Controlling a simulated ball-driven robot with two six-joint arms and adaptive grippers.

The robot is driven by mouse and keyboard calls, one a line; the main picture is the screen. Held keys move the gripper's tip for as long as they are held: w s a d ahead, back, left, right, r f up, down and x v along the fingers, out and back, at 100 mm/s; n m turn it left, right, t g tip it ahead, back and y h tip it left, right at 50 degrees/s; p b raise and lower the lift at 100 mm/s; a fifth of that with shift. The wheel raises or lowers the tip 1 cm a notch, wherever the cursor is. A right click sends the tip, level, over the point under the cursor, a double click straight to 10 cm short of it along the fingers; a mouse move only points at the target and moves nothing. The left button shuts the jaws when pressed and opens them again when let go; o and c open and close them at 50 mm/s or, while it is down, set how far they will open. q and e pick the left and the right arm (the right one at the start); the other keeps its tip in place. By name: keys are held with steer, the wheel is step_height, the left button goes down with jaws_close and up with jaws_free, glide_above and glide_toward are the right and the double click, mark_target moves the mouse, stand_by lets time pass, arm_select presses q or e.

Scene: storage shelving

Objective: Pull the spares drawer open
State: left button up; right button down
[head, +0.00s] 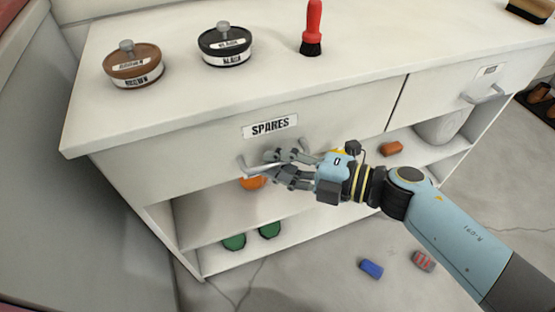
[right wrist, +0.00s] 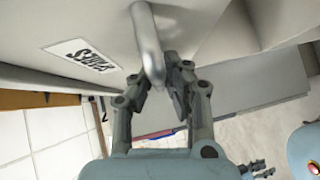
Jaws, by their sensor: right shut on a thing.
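The spares drawer (head: 200,150) is the wide pale front under the left part of the counter, with a "SPARES" label (head: 270,126). Its front looks about flush with the cabinet. Its metal bar handle (head: 246,168) is below the label. My right gripper (head: 280,160) is shut on this handle, reaching in from the right. In the right wrist view, the handle (right wrist: 148,40) runs down between the fingers of the gripper (right wrist: 165,90), and the label (right wrist: 84,55) is at the left. My left gripper does not show in the head view.
On the counter stand a brown tin (head: 133,66), a black tin (head: 225,45) and a red-handled brush (head: 312,28). A second drawer (head: 440,92) is to the right. Green items (head: 235,242) sit on the lower shelf. A blue object (head: 371,268) and a striped one (head: 423,260) lie on the floor.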

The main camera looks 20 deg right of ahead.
steer(key=shift+r, duration=0.1)
steer(key=s+p, duration=0.4)
steer(key=s, duration=1.7)
steer(key=shift+s+d+r, duration=0.15)
steer(key=shift+s+d, duration=0.05)
steer(key=shift+d, duration=0.15)
steer(key=c, duration=1.4)
jaws_free()
steer(key=shift+s, duration=0.1)
steer(key=v, duration=1.2)
steer(key=shift+f, duration=0.2)
